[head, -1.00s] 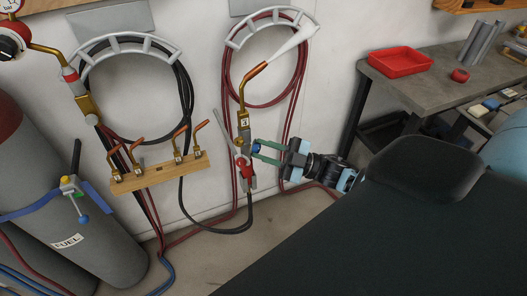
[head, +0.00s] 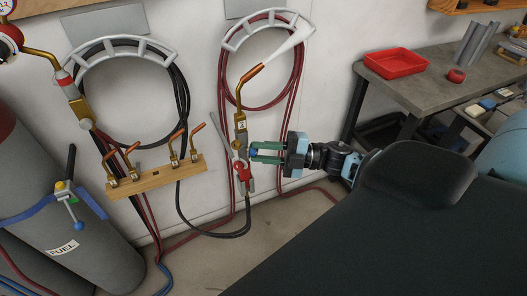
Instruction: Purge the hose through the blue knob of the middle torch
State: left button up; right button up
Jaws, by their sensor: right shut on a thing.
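The torch (head: 242,128) with a copper tip hangs upright in front of the red hose loop in the head view. A white cone (head: 288,46) spreads up and right from its tip. The torch's blue knob (head: 253,153) is on its right side, and a red knob (head: 238,173) sits lower down. My right gripper (head: 262,152) reaches in from the right, its green fingers shut on the blue knob and partly hiding it. My left gripper is not in view.
A wooden rack (head: 155,176) with several copper tips stands to the left. Grey cylinders (head: 75,240) stand at the far left. Black hose (head: 182,85) and red hose (head: 301,80) hang on the wall. A workbench (head: 430,85) with a red tray (head: 397,62) is at the right.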

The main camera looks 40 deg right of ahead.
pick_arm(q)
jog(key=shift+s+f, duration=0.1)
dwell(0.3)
pick_arm(e)
jog(key=o, duration=1)
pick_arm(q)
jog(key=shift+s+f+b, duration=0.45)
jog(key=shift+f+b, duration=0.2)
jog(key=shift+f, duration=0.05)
pick_arm(e)
jog(key=v, duration=0.8)
jog(key=shift+a, duration=0.1)
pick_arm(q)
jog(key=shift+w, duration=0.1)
